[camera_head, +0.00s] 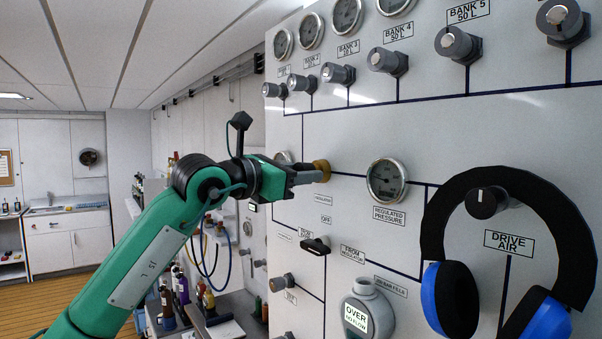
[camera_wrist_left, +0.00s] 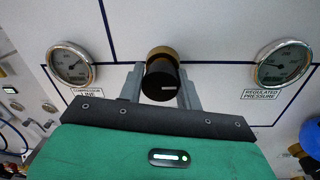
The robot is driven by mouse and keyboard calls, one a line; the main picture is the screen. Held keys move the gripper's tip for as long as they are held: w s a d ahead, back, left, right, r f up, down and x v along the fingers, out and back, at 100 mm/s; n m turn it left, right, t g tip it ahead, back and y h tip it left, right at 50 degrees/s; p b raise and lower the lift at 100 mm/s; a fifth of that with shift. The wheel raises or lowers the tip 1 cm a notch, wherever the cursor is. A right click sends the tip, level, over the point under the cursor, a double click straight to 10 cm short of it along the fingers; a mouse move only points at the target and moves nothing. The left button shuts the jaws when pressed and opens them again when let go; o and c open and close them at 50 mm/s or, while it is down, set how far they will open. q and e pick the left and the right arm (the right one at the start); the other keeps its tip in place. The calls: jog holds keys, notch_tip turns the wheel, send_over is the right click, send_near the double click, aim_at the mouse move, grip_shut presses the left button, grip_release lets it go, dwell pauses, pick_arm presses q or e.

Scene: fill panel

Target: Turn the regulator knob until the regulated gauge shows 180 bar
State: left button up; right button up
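The regulator knob (camera_wrist_left: 161,82) is a black cylinder with a white mark on its face, in front of a brass collar (camera_head: 321,170). My left gripper (camera_head: 308,175) reaches the panel from the left. In the left wrist view its two grey fingers (camera_wrist_left: 160,88) lie on either side of the knob, close against it, and appear shut on it. In the head view the fingers hide the black knob. My right gripper is out of view.
Blue and black ear defenders (camera_head: 455,295) hang at the right around the drive air knob (camera_head: 487,202). Several bank valves (camera_head: 388,61) stick out along the top. A black handle (camera_head: 315,245) and a grey indicator (camera_head: 368,310) project below.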

pick_arm(q)
jog(key=shift+f+m+b, duration=0.15)
jog(key=shift+m+b, duration=0.35)
jog(key=shift+b, duration=0.45)
jog(key=m+b, duration=0.3)
jog(key=b, duration=0.1)
jog(key=shift+f, duration=0.1)
jog(key=m+b, duration=0.2)
jog(key=m, duration=0.1)
jog(key=m+b, duration=0.1)
jog(key=m, duration=0.2)
jog(key=shift+d+h, duration=0.1)
jog(key=shift+h, duration=0.2)
jog(key=shift+m, duration=0.9)
jog(key=m, duration=0.4)
jog(key=shift+m+h+b, duration=0.3)
jog(key=shift+b, duration=0.1)
